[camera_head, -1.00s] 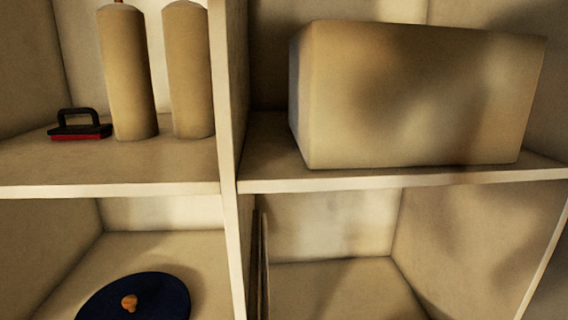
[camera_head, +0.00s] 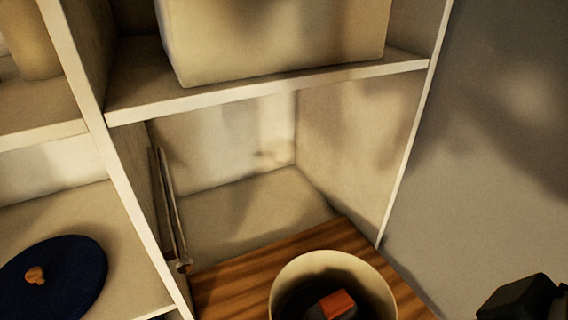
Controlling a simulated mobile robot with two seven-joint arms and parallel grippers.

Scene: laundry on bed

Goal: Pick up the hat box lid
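The hat box lid appears to be the dark blue round disc (camera_head: 72,277) with a small wooden knob (camera_head: 35,275). It lies flat, knob up, on the floor of the lower left shelf compartment, partly cut off by the left edge of the view. A round, cream-walled open container (camera_head: 373,270), possibly the hat box, stands on a wooden surface at the bottom centre. A black shape at the bottom right looks like part of my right gripper (camera_head: 525,298), far from the lid; its fingers are not clear. My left gripper is not in view.
A dark object with an orange-red top (camera_head: 337,304) is inside the round container. A large beige box (camera_head: 275,40) sits on the upper shelf. Thin upright panels (camera_head: 168,205) lean by the divider (camera_head: 118,180). The compartment behind the container is otherwise largely clear.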

